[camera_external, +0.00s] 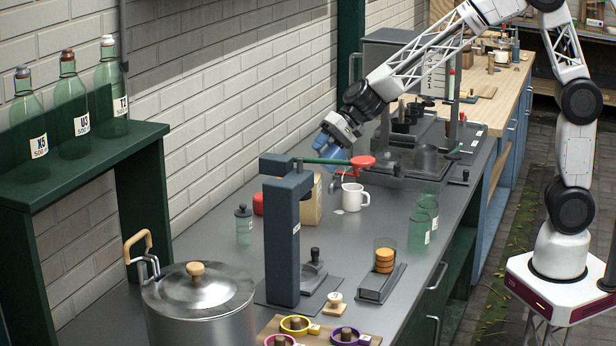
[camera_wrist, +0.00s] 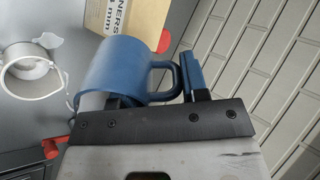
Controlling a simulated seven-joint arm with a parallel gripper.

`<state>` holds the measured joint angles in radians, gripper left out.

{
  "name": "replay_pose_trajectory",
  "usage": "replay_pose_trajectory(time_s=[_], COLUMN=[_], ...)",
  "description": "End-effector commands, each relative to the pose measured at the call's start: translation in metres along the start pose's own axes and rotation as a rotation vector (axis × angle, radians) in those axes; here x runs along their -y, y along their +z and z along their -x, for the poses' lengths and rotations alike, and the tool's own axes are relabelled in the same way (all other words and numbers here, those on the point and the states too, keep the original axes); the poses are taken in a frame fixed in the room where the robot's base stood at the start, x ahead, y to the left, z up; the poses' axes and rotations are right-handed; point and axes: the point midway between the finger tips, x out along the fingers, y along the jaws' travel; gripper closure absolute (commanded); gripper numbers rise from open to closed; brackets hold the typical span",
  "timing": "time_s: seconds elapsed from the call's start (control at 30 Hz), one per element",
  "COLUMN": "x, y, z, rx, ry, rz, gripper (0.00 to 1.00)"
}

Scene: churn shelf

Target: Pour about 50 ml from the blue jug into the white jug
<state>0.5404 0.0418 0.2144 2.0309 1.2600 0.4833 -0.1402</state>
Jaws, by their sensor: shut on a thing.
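The blue jug (camera_external: 324,154) is held in the air above the counter, up and to the left of the white jug in the external view. It looks tilted, and it fills the middle of the wrist view (camera_wrist: 112,68). My gripper (camera_external: 336,141) is shut on its handle side. The white jug (camera_external: 351,198) stands upright on the grey counter, apart from the blue jug; its open top shows at the left of the wrist view (camera_wrist: 27,82). A small white patch (camera_wrist: 48,40) lies on the counter beside it. The liquid inside the blue jug is hidden.
A dark press (camera_external: 284,240) with a green lever and red knob (camera_external: 362,161) rises in front of the held jug. The brick wall is close behind.

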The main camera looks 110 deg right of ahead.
Motion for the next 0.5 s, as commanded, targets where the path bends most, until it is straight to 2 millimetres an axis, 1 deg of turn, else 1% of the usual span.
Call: replay_pose_trajectory(time_s=[0.5], x=[-0.0012], y=[-0.0001], z=[0.007], rx=[-0.001], ry=[-0.047], rz=[0.0], gripper=[0.97])
